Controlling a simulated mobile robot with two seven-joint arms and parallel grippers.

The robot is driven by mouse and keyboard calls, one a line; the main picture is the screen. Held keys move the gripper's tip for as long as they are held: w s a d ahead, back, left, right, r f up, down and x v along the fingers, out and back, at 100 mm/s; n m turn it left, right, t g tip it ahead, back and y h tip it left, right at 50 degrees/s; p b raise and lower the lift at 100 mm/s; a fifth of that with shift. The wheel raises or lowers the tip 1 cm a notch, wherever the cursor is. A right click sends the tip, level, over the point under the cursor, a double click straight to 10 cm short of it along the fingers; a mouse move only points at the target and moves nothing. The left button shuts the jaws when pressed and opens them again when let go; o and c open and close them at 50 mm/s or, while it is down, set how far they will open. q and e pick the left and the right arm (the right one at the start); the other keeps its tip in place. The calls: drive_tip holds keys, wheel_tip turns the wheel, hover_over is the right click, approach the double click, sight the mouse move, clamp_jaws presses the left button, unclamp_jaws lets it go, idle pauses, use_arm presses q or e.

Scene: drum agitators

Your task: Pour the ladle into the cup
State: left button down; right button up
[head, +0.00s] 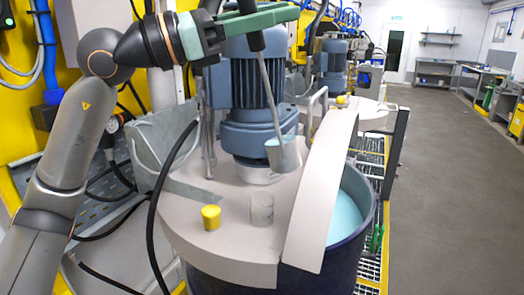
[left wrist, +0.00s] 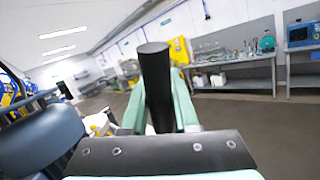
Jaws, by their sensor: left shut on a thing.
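My left gripper (head: 254,18) has green fingers and is shut on the dark grip of the ladle (head: 270,90). The ladle's thin metal rod hangs down, slightly slanted, to a small grey bowl (head: 283,156); light blue shows at its rim. The bowl is in front of the motor's base, above and a little right of the cup. The cup (head: 262,210) is grey and stands upright on the drum's lid (head: 236,245); its inside is unclear. In the left wrist view the dark ladle grip (left wrist: 156,85) stands between the green fingers. My right gripper is not in view.
A yellow cap (head: 211,217) sits on the lid left of the cup. The blue agitator motor (head: 245,85) stands behind. A raised cover panel (head: 322,190) is at the right, beside the drum's opening with pale blue liquid (head: 344,220). A black cable hangs at the left.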

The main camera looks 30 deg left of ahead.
use_arm(q)
drive_tip(key=shift+a+n+t, duration=0.4)
drive_tip(key=shift+a, duration=0.5)
drive_tip(key=shift+a+r+n+t+h, duration=0.1)
drive_tip(key=shift+a+n+t+h, duration=0.25)
drive_tip(key=shift+a, duration=0.45)
drive_tip(key=shift+a+n+t+h, duration=0.15)
drive_tip(key=shift+a+n, duration=0.3)
drive_tip(key=shift+a, duration=0.3)
idle(0.7)
drive_tip(key=shift+a+f+n+t, duration=0.3)
drive_tip(key=shift+a+n, duration=0.05)
drive_tip(key=shift+a, duration=0.25)
drive_tip(key=shift+a+f+n+t, duration=0.3)
drive_tip(key=shift+a, duration=0.3)
drive_tip(key=shift+a+f+n+t, duration=0.3)
drive_tip(key=shift+a+n, duration=0.05)
drive_tip(key=shift+a, duration=0.25)
idle(0.6)
drive_tip(key=shift+w+a+f+n+t+y, duration=0.1)
drive_tip(key=shift+a+f+n+t+y, duration=0.1)
drive_tip(key=shift+a+n+t, duration=0.5)
drive_tip(key=shift+a+f+n+t+y, duration=0.2)
drive_tip(key=shift+a+n, duration=0.3)
drive_tip(key=shift+a, duration=0.4)
idle(0.8)
drive_tip(key=shift+d+r, duration=0.1)
